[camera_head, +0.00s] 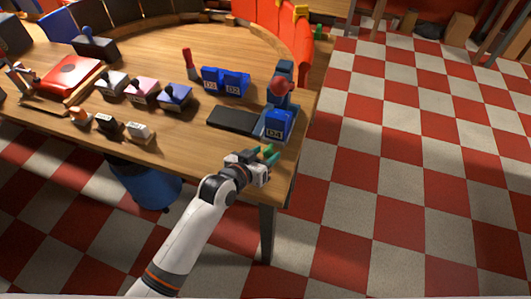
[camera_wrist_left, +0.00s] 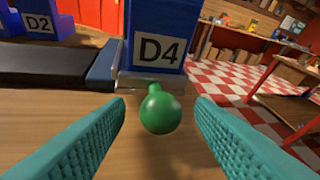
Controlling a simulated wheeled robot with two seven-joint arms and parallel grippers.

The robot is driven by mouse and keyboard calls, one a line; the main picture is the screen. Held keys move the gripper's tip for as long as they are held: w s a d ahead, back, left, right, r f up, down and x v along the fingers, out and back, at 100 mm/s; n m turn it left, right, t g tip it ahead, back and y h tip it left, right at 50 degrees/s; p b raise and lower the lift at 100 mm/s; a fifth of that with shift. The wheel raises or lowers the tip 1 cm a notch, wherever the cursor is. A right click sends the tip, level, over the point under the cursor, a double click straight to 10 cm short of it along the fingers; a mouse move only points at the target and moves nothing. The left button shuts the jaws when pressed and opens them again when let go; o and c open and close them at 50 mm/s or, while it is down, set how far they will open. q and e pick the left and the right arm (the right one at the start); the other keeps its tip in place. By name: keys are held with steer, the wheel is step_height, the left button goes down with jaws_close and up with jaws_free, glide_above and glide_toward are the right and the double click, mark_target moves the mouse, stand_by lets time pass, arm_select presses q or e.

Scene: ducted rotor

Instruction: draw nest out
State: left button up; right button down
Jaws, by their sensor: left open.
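A blue block labelled D4 (camera_head: 277,125) sits in a blue press-like stand (camera_head: 283,80) with a red ball on top, near the table's right corner. In the left wrist view the D4 block (camera_wrist_left: 158,42) rests on a grey metal slide (camera_wrist_left: 150,82), apparently the nest. A round green knob (camera_wrist_left: 160,112) sticks out from its front. My left gripper (camera_head: 268,153) is open at the table's front edge. In the wrist view its teal fingers (camera_wrist_left: 160,108) stand on either side of the knob, apart from it. My right gripper is not in view.
A black flat strip (camera_head: 233,121) runs left from the stand. Blue blocks D3 (camera_head: 211,79) and D2 (camera_head: 236,84) stand behind it. The table front (camera_head: 200,150) near the gripper is clear.

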arm_select(q)
steer(key=shift+w+d+f, duration=0.15)
steer(key=shift+w+d, duration=0.1)
steer(key=shift+w, duration=0.05)
steer(key=shift+c, duration=0.3)
